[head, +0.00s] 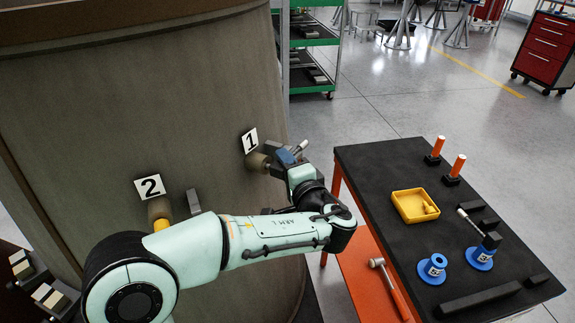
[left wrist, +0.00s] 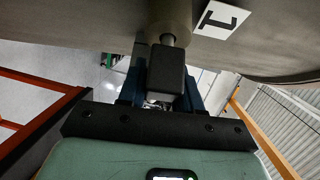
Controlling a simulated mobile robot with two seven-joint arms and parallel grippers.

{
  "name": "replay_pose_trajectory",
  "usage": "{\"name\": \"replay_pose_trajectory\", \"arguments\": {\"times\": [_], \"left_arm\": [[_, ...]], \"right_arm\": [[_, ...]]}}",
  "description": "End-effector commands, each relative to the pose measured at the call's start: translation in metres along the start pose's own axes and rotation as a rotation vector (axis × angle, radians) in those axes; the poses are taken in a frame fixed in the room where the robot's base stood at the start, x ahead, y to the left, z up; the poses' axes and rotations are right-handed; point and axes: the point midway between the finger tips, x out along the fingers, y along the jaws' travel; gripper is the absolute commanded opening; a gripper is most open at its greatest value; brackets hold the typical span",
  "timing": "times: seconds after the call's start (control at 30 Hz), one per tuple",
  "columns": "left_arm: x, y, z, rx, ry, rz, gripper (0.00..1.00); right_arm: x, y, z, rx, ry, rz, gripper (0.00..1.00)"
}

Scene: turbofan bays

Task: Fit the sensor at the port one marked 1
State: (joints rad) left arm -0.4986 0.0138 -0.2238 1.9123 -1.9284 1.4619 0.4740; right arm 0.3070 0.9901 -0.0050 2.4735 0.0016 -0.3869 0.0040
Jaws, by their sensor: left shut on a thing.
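The port marked 1 is a tan boss (head: 258,161) on the big curved casing, beside a white plate with a 1 (head: 250,141). My left gripper (head: 287,157) is at this boss, shut on the dark block of a sensor (head: 300,147), whose light rod sticks out past the fingers. In the left wrist view the sensor's dark block (left wrist: 166,72) sits between the blue fingers (left wrist: 166,92). Its grey shaft meets the boss (left wrist: 169,14), in line with it; how deep it goes is hidden. My right gripper is not in view.
The port marked 2 (head: 160,209) has a yellow plug.

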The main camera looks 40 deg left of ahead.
Motion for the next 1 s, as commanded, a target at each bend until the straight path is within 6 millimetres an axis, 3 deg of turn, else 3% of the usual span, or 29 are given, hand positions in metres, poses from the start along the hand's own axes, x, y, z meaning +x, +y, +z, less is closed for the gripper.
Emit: {"name": "replay_pose_trajectory", "arguments": {"times": [1.0], "left_arm": [[0.013,-0.001,0.009,-0.001,0.0,-0.001,0.02]], "right_arm": [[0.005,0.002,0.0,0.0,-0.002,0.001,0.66]]}}
